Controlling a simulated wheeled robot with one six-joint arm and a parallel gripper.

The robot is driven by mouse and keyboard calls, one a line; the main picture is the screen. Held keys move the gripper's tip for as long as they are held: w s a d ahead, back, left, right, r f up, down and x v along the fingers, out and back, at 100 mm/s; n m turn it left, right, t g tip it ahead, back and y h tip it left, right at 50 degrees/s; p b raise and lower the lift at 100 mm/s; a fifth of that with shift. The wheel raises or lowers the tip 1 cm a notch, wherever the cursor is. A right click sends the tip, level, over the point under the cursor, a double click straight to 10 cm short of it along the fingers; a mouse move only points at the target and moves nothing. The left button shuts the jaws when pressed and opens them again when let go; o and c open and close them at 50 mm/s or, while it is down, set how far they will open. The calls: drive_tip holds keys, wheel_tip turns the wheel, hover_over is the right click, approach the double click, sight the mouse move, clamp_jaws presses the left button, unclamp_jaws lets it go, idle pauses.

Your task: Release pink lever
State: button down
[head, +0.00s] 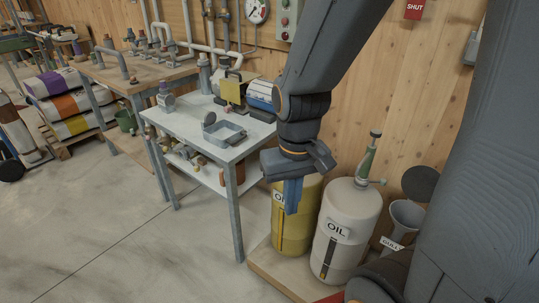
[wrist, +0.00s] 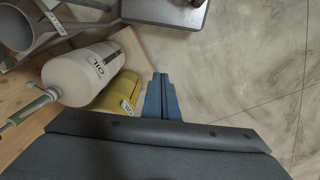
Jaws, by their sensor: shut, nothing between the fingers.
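I cannot make out a pink lever in either view. My gripper (head: 292,208) is shut and empty, its blue fingers pointing down in front of the yellow drum (head: 284,232). It also shows in the wrist view (wrist: 160,78), with the fingers together. The white oil drum (head: 340,230) stands just right of the yellow one. A green-handled pump (head: 368,160) rises from its top. In the wrist view, the white drum (wrist: 80,75) and yellow drum (wrist: 118,95) are left of my fingers.
A grey metal table (head: 190,122) with an open tin (head: 222,133) stands left of my gripper. Behind it is a bench with pipes (head: 120,75). A red SHUT sign (head: 414,9) hangs on the wooden wall. Concrete floor (head: 110,225) is clear at front left.

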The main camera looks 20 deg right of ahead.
drive_tip(key=shift+d, duration=0.1)
drive_tip(key=w+d+f+n+g+h+b, duration=0.25)
drive_tip(key=d+f+n+h+b, duration=0.25)
drive_tip(key=d+f+n, duration=0.3)
drive_tip(key=w+d+f+n+t+h+b, duration=0.25)
drive_tip(key=w+d+f+n+h, duration=0.3)
drive_tip(key=w, duration=0.35)
drive_tip(key=w+a+f+n+t+b, duration=0.2)
drive_tip(key=w+n, duration=0.5)
drive_tip(key=w, duration=0.4)
drive_tip(key=w+a+f+n+t+b, duration=0.3)
drive_tip(key=w+a+f+n+t, duration=0.2)
drive_tip(key=w+t, duration=0.4)
drive_tip(key=shift+w+f+n, duration=0.55)
drive_tip(key=shift+w+n, duration=0.35)
drive_tip(key=shift+n, duration=0.05)
